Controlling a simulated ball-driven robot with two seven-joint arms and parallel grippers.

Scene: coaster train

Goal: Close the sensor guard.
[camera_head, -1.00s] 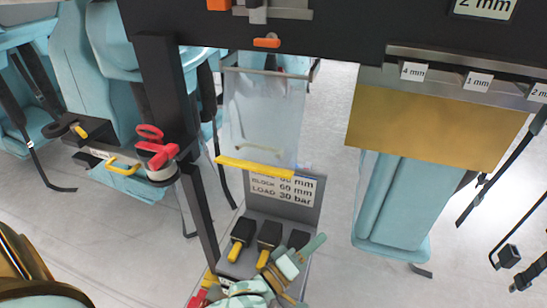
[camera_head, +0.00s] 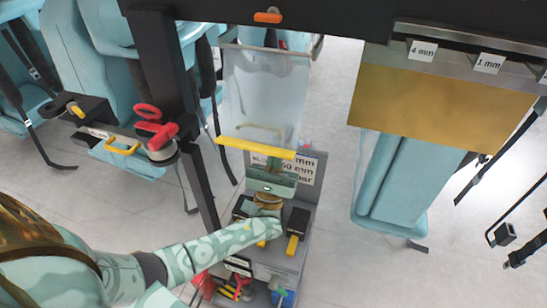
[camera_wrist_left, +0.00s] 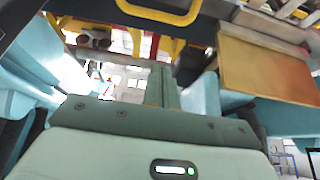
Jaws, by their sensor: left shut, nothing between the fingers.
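A clear panel (camera_head: 262,95) with a yellow lower edge (camera_head: 256,147), which looks like the sensor guard, hangs from a bar under the dark beam. My left arm comes in from the lower left. My left gripper (camera_head: 272,166) is shut and empty, just below the yellow edge and in front of the grey block with the label plate. I cannot tell whether it touches the edge. The wrist view shows its shut fingers (camera_wrist_left: 162,88) pointing away, with nothing held. My right gripper is not in view.
A brass-coloured panel (camera_head: 420,105) hangs at the right, under tags reading 4 mm and 1 mm. A dark post (camera_head: 165,85) with a red knob (camera_head: 155,128) stands at the left. Black blocks with yellow tabs (camera_head: 292,245) sit on the grey bench below. Teal seats stand around.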

